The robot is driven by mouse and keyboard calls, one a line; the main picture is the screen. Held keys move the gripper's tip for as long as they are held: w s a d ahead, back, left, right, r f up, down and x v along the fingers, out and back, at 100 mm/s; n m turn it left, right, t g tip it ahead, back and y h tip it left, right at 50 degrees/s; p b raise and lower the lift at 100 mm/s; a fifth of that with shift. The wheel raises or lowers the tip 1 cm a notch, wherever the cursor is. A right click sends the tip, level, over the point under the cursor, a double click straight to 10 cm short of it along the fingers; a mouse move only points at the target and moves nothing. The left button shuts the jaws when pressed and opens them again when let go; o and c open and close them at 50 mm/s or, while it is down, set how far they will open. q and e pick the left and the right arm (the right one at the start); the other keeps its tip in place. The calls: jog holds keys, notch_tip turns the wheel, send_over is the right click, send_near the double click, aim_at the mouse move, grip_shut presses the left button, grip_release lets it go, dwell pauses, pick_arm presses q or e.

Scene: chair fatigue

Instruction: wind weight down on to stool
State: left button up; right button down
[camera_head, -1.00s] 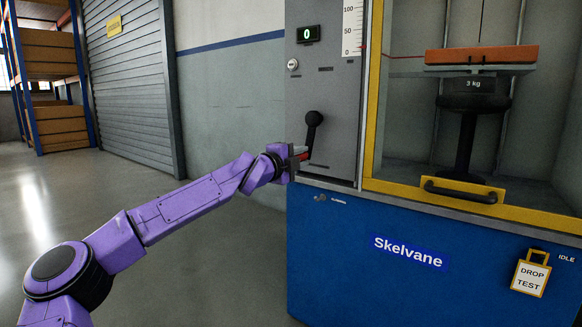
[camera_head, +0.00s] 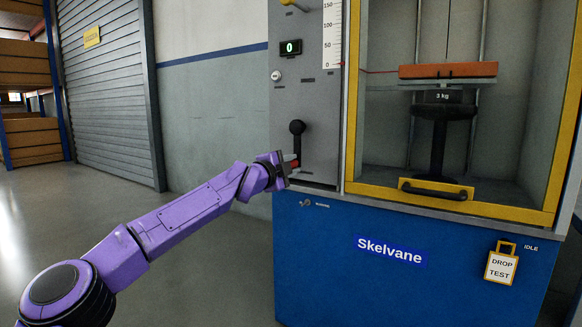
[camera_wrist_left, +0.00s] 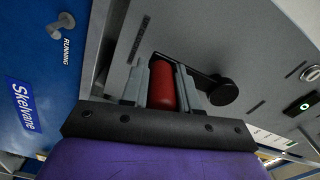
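The stool (camera_head: 440,135) is black with a round seat on a single column, and stands inside the machine's yellow-framed case. I cannot tell whether weight and seat touch. The black crank (camera_head: 297,128) on the grey panel has a red grip (camera_wrist_left: 163,86). My left gripper (camera_head: 287,168) has one finger on each side of the red grip and appears shut on it; in the wrist view the fingers lie against it. My right gripper is out of view.
The blue cabinet (camera_head: 400,262) carries a DROP TEST tag (camera_head: 502,264) and a small switch (camera_head: 306,203). The display (camera_head: 290,47) reads 0. A yellow door frame with a black handle (camera_head: 434,190) fronts the case. The floor at left is clear.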

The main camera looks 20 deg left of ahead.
pick_arm(q)
jog(key=o, duration=0.4)
jog(key=shift+a+f, duration=0.1)
jog(key=shift+f, duration=0.05)
jog(key=shift+c, duration=0.2)
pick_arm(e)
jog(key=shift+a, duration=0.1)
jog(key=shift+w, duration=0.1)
pick_arm(q)
jog(key=b+v, duration=0.1)
jog(key=v, duration=0.2)
jog(key=shift+s+b, duration=0.2)
jog(key=shift+b, duration=0.1)
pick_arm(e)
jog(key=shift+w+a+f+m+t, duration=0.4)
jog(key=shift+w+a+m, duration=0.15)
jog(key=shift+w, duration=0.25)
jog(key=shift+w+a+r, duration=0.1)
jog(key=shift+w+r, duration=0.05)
pick_arm(q)
jog(key=v, duration=0.7)
jog(key=shift+s, duration=0.15)
